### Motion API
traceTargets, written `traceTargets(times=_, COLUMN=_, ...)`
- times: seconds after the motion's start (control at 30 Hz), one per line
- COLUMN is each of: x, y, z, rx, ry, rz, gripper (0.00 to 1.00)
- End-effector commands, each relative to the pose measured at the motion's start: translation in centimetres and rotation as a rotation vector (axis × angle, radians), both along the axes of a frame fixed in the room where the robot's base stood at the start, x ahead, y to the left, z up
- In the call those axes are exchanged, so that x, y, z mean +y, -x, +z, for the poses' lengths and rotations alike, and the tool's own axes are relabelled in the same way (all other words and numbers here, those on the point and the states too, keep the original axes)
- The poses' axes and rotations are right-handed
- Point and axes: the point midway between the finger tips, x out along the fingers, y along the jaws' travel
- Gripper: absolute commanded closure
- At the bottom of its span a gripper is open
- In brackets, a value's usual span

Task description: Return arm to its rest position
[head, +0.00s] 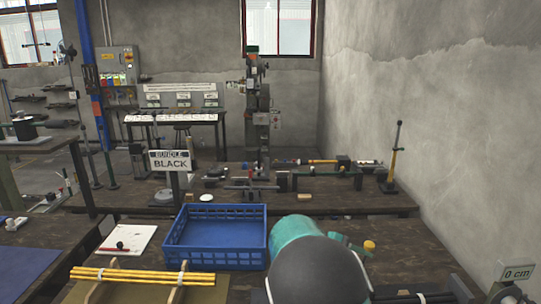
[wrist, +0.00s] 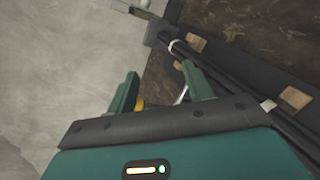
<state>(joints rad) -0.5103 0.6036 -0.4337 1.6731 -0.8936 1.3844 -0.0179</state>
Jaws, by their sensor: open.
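My gripper (wrist: 162,84) shows in the wrist view with its two green fingers spread apart and nothing visible held between them. Past the fingers lies a bundle of black rods (wrist: 205,78) with pale ties, beside small wooden blocks. In the head view my teal and dark grey arm is folded low at the front centre, over the near bench (head: 420,243). It hides most of my gripper there. A small green part shows just right of the arm, near a yellow knob (head: 369,246).
A blue crate (head: 232,259) stands empty just left of my arm. Yellow rods (head: 145,276) lie on wooden supports at front left. A "BUNDLE BLACK" sign (head: 170,161) stands behind. A "0 cm" sign (head: 517,272) is at right, near the concrete wall (head: 430,110).

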Motion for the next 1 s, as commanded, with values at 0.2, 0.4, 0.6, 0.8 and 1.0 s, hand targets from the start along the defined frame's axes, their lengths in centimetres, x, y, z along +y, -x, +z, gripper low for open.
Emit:
traceTargets(times=0.2, x=-0.9, y=5.3, z=1.9, rx=-0.106, ry=-0.291, rz=-0.081, gripper=0.49)
traceTargets(times=0.4, x=-0.2, y=10.0, z=3.6, rx=-0.221, ry=-0.527, rz=-0.132, gripper=0.49)
traceTargets(times=0.6, x=1.4, y=14.5, z=5.4, rx=-0.351, ry=-0.735, rz=-0.164, gripper=0.49)
traceTargets(times=0.8, x=3.4, y=19.0, z=7.1, rx=-0.496, ry=-0.913, rz=-0.185, gripper=0.49)
traceTargets(times=1.0, x=5.6, y=23.2, z=8.5, rx=-0.652, ry=-1.060, rz=-0.191, gripper=0.49)
